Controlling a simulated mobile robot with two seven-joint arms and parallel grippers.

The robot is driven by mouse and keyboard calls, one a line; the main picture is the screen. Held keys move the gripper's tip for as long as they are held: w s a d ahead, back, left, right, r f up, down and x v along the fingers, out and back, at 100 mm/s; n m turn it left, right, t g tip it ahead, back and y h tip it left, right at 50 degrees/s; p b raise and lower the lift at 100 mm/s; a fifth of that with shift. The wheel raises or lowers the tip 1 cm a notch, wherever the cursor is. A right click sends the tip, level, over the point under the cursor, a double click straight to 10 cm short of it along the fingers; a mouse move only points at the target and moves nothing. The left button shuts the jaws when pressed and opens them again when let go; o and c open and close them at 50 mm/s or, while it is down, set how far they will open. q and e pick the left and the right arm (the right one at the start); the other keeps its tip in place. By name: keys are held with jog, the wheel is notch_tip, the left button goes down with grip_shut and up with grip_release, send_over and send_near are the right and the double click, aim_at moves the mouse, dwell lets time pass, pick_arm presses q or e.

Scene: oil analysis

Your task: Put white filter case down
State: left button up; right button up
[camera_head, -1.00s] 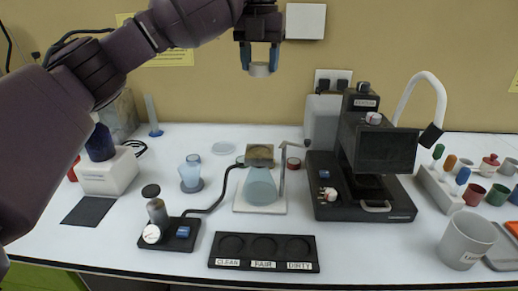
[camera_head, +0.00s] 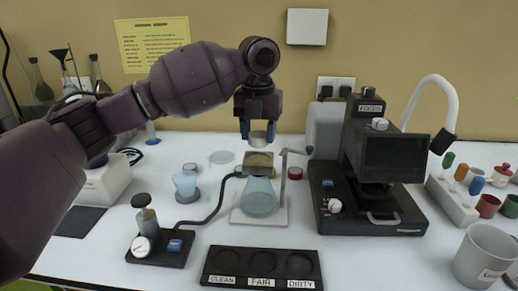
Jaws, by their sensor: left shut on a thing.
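My left gripper (camera_head: 258,129) points down and is shut on the white filter case (camera_head: 258,139), a small pale round piece between its fingertips. The case is just above the square brownish top (camera_head: 258,160) of the flask stand; I cannot tell whether they touch. Below that top, a pale blue conical flask (camera_head: 259,196) stands on a white base (camera_head: 243,216). My right gripper is not in view.
A black tray (camera_head: 234,282) with round wells labelled CLEAN, FAIR and DIRTY lies in front. A black microscope-like device (camera_head: 400,157) stands to the right, and a hand pump (camera_head: 144,222) to the left. A thin post (camera_head: 283,180) rises beside the flask.

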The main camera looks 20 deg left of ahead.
aim_at(259, 161)
pick_arm(q)
notch_tip(259, 161, down, 4)
jog(key=shift+w+f+b, duration=0.1)
jog(key=shift+f+b, duration=0.1)
jog(key=shift+b, duration=0.1)
jog(key=shift+r, duration=0.1)
jog(key=o, duration=0.6)
